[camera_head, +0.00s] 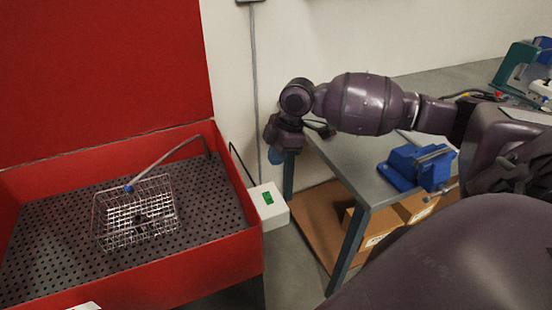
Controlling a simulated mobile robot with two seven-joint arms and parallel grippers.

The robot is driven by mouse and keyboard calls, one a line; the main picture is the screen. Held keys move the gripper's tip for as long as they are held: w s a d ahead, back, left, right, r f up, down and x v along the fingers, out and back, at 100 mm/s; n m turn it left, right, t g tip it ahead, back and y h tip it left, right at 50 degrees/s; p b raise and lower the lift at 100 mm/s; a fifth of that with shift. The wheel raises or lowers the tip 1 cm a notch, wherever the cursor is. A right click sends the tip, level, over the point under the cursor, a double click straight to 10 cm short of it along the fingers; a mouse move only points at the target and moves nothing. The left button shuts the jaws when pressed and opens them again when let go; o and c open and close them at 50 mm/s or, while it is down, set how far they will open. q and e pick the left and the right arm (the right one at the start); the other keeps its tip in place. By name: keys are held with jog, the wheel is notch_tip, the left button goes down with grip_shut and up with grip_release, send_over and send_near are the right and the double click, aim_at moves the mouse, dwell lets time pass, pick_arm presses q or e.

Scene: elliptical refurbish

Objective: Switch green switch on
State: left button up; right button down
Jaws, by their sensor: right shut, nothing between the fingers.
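The green switch (267,198) is on a white box (270,208) fixed to the right outer side of the red washing basin (190,278). At this size I cannot tell the switch's position. My right gripper (275,155) points down above and slightly right of the white box, apart from the switch. It is shut and empty, and its blue tips are small in the picture. My left gripper is not in view.
A wire basket (138,213) with a small dark part sits on the basin's perforated floor. A bent pipe with a blue tip (129,189) reaches over it. A grey workbench (365,165) with a blue vise (415,167) stands right; boxes (385,225) lie on its lower shelf.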

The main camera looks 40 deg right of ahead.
send_near(265, 195)
jog(key=x, duration=0.5)
jog(key=shift+a, duration=0.3)
jog(key=shift+f, duration=0.65)
jog(key=shift+w+f, duration=0.1)
jog(key=shift+f, duration=0.1)
